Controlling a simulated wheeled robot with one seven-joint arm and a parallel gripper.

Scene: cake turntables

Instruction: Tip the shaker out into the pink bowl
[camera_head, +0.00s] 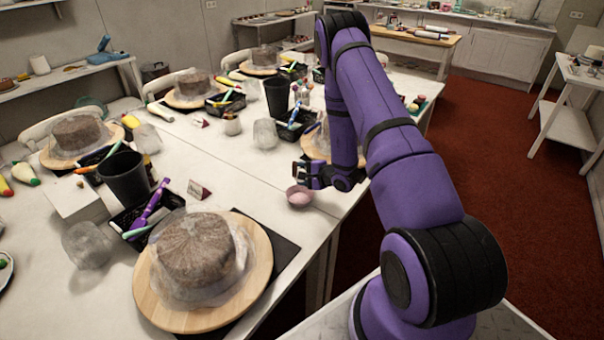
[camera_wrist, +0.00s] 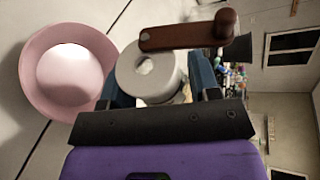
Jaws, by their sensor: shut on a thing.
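The pink bowl (camera_head: 299,197) stands on the white table near its right edge, with something pale pink or whitish inside. It also shows at the left of the wrist view (camera_wrist: 62,72). My gripper (camera_head: 303,172) is just above and behind the bowl. In the wrist view my gripper (camera_wrist: 165,90) is shut on a pale round shaker (camera_wrist: 150,72) with a brown crank-like handle (camera_wrist: 188,30) across its top. The shaker is beside the bowl in that view and looks tilted. The head view mostly hides the shaker behind the gripper. I see nothing falling from it.
A wrapped cake on a wooden turntable (camera_head: 150,285) stands at the near left. A black cup (camera_head: 124,178), a black tool tray (camera_head: 170,203) and a small card (camera_head: 199,190) are left of the bowl. The table in front of the bowl is clear.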

